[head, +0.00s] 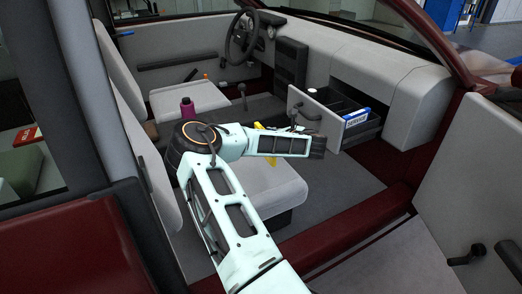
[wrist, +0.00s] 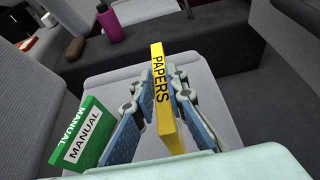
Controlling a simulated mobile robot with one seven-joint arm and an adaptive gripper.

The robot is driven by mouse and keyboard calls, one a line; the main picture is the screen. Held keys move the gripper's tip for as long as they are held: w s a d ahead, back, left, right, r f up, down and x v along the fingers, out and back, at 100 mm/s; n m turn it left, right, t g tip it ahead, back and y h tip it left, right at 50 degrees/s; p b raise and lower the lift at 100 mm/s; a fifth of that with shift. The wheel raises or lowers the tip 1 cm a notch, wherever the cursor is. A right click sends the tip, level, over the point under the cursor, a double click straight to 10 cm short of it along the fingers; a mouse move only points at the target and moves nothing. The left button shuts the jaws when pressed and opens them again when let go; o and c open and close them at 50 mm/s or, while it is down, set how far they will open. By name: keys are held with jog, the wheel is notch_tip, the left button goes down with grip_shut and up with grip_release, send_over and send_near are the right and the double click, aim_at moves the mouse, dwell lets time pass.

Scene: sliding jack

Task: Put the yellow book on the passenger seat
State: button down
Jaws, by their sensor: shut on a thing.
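The yellow book (wrist: 163,95), labelled PAPERS, stands upright on edge between the fingers of my gripper (wrist: 155,85), which is shut on it. In the head view only a bit of yellow (head: 258,126) shows behind my arm, which hides the gripper. The passenger seat (head: 273,192) is the light grey near seat. The book is over the seat cushion (wrist: 205,88) in the wrist view; I cannot tell whether it touches it.
A green MANUAL book (wrist: 84,138) is on the left of the cushion in the wrist view. A purple bottle (head: 187,108) stands between the seats. The glovebox drawer (head: 318,108) is open, with a blue-and-white item (head: 357,117) at it. The car door (head: 470,190) stands open.

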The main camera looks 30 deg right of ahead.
jog(key=w+f, duration=0.2)
jog(key=f, duration=0.1)
jog(key=w+f+b, duration=0.1)
jog(key=f, duration=0.1)
jog(key=shift+w+d, duration=0.15)
jog(key=shift+w, duration=0.2)
jog(key=f, duration=0.2)
jog(key=f+b, duration=0.1)
jog(key=shift+w+f, duration=0.3)
jog(key=c, duration=1.9)
grip_release()
jog(key=shift+c, duration=0.2)
jog(key=shift+s, duration=0.1)
notch_tip(320, 180, up, 4)
jog(key=p, duration=0.3)
send_over(272, 161)
jog(key=d, duration=0.1)
jog(key=shift+v, duration=1.05)
